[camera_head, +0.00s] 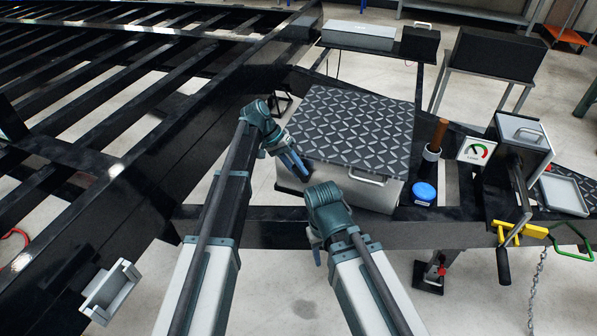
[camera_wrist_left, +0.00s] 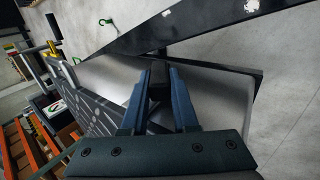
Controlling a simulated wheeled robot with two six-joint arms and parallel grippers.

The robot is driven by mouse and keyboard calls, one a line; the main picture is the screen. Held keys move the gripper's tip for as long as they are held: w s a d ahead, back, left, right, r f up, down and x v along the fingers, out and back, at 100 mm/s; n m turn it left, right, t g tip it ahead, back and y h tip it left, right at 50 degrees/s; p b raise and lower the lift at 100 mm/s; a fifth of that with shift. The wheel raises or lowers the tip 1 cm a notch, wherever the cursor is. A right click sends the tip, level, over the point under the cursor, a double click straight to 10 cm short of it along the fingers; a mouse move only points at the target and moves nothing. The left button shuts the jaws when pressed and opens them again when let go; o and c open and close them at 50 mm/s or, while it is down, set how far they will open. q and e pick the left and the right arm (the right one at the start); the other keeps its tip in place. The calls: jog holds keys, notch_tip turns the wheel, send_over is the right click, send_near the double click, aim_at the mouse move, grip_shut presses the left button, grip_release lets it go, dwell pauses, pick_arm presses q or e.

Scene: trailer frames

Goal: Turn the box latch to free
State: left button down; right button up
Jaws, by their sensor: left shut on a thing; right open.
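The box (camera_head: 365,192) is light grey, with a dark diamond-plate lid (camera_head: 352,125) lying shut on it and a handle (camera_head: 366,178) at its front. My left gripper (camera_head: 298,168) is at the box's left front side. In the left wrist view, my left gripper (camera_wrist_left: 158,75) is shut on a small dark piece, the box latch (camera_wrist_left: 158,88), against the grey box wall (camera_wrist_left: 208,98). The latch is hidden in the head view, and its turn angle is hard to tell. My right gripper (camera_head: 317,256) is open and empty, low in front of the box; its fingers are mostly hidden.
A blue round can (camera_head: 424,192) and a brown-handled tool (camera_head: 435,140) stand right of the box. Further right are a gauge (camera_head: 474,151), a winch with a yellow bracket (camera_head: 519,229) and a hanging chain (camera_head: 537,280). The black trailer frame (camera_head: 110,130) fills the left.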

pick_arm(q)
jog(key=shift+s, duration=0.1)
jog(key=c, duration=0.7)
grip_release()
jog(key=shift+p+v, duration=5.65)
jog(key=shift+v, duration=1.3)
jog(key=shift+a+f, duration=0.1)
